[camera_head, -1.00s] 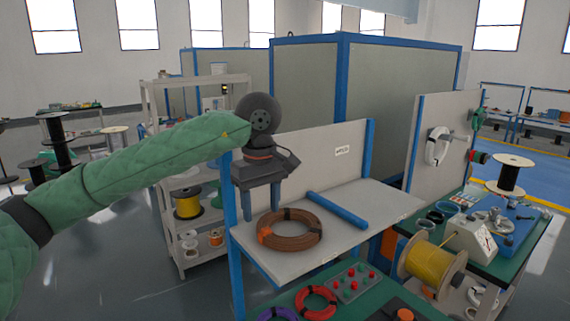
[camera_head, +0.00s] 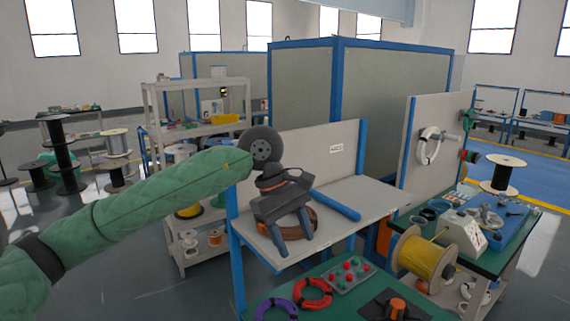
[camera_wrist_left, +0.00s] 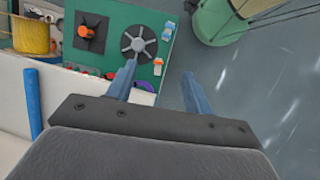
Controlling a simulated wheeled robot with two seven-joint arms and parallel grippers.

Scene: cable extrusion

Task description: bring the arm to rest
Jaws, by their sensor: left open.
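My left arm, in a green sleeve, comes in from the left in the head view. My left gripper (camera_head: 295,245) is open, its two blue fingers apart and pointing down in front of the shelf of the workbench. A brown cable coil (camera_head: 316,216) lies on that shelf, partly hidden by the gripper; contact cannot be told. In the left wrist view the gripper (camera_wrist_left: 158,72) shows nothing between its fingers. My right gripper is not in view.
A blue bar (camera_head: 336,205) lies on the shelf (camera_head: 380,195). Below are a red coil (camera_head: 313,293), a purple coil (camera_head: 276,309) and a button tray (camera_head: 348,274). A yellow spool (camera_head: 425,259) stands at right. Open floor lies left of the bench.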

